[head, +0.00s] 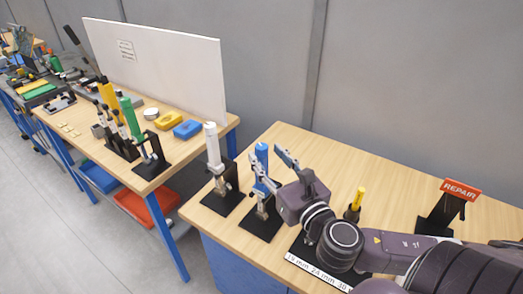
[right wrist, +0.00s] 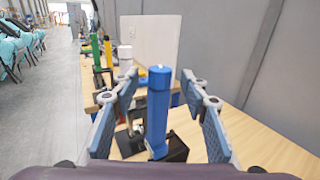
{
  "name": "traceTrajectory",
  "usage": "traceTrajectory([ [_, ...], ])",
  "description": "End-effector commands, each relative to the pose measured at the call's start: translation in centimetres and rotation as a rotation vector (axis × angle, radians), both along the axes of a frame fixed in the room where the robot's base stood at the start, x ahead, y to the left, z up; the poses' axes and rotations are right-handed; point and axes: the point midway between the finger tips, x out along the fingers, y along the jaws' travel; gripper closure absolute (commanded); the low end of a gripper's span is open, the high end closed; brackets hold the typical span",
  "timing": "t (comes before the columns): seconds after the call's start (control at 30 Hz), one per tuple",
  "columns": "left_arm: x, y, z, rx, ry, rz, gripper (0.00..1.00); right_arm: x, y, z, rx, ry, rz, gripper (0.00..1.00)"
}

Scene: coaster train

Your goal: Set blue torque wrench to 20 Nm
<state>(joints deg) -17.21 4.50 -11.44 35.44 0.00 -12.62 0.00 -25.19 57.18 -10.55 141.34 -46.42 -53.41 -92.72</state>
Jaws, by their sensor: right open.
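The blue torque wrench (head: 262,160) stands upright in a black stand (head: 262,224) on the near wooden table. In the right wrist view its blue handle (right wrist: 158,108) rises between my open finger pads. My right gripper (head: 271,168) comes in from the right, its fingers apart at the wrench's upper part. It also shows in the right wrist view (right wrist: 160,105), with a gap on each side of the handle. I cannot tell whether a pad touches it. The scale on the wrench is too small to read. My left gripper is not in view.
A white-handled wrench (head: 211,145) stands just left of the blue one. A yellow-handled tool (head: 357,198) is behind my right wrist. A red REPAIR sign (head: 461,190) stands at the right. The table's back middle is clear. Another bench (head: 179,172) is at the left.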

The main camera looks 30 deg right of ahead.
Motion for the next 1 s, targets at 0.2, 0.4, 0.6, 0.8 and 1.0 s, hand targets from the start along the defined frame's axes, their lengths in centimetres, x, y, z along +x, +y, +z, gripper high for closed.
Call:
traceTrajectory([
  [0.2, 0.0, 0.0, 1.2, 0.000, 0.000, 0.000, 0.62, 2.5, -0.4, 0.5, 0.002, -0.003, -0.002, 0.59],
  [0.4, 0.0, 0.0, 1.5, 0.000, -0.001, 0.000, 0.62, 3.6, -0.5, 0.3, 0.003, 0.000, -0.001, 0.59],
  [0.6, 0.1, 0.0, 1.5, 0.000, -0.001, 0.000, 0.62, 3.8, -0.5, 0.2, 0.003, 0.000, 0.000, 0.59],
  [0.8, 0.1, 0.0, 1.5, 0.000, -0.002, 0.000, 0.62, 3.8, -0.5, 0.1, 0.003, 0.000, 0.000, 0.67],
  [1.0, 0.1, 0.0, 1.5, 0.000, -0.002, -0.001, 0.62, 3.8, -0.5, 0.2, 0.003, 0.000, 0.000, 0.89],
])
